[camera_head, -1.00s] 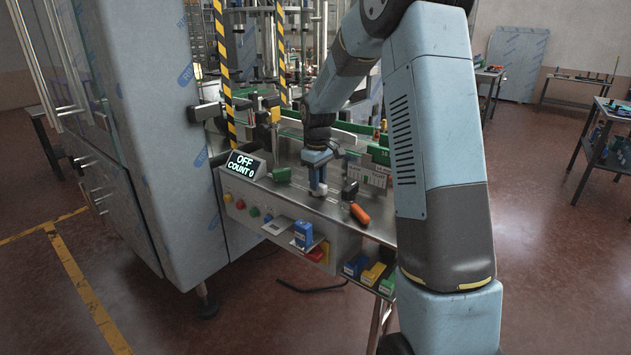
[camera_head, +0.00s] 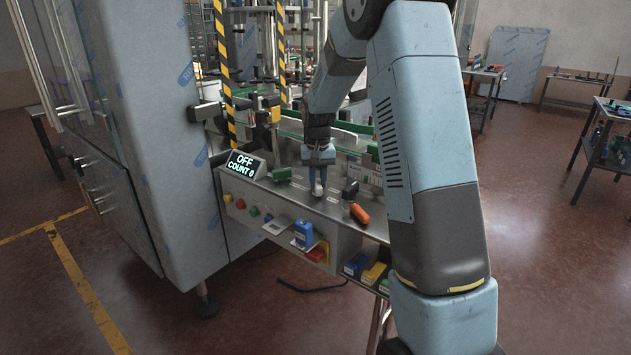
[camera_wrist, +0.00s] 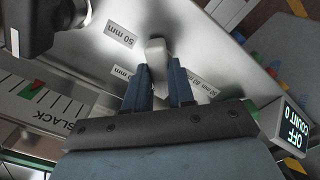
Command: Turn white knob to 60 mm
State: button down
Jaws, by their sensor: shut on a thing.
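The white knob (camera_wrist: 156,50) is a pale lever shape between the two blue fingers of my gripper (camera_wrist: 159,75) in the wrist view. My gripper is shut on it. A label reading 50 mm (camera_wrist: 121,35) is on the metal panel beside the knob's outer end. In the head view my gripper (camera_head: 318,184) points down at the steel deck, and the knob is mostly hidden there.
A display (camera_head: 244,165) reads OFF, COUNT 0. A green block (camera_head: 281,174) stands left of my gripper, and an orange handle (camera_head: 360,213) lies to its right. In the wrist view a scale (camera_wrist: 45,105) marked SLACK has a red pointer. Striped posts stand behind.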

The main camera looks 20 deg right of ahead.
jog(key=m, duration=0.7)
jog(key=shift+s+f, duration=0.1)
jog(key=m, duration=0.4)
jog(key=shift+m, duration=1.8)
jog(key=c, duration=1)
grip_release()
jog(key=shift+o, duration=0.2)
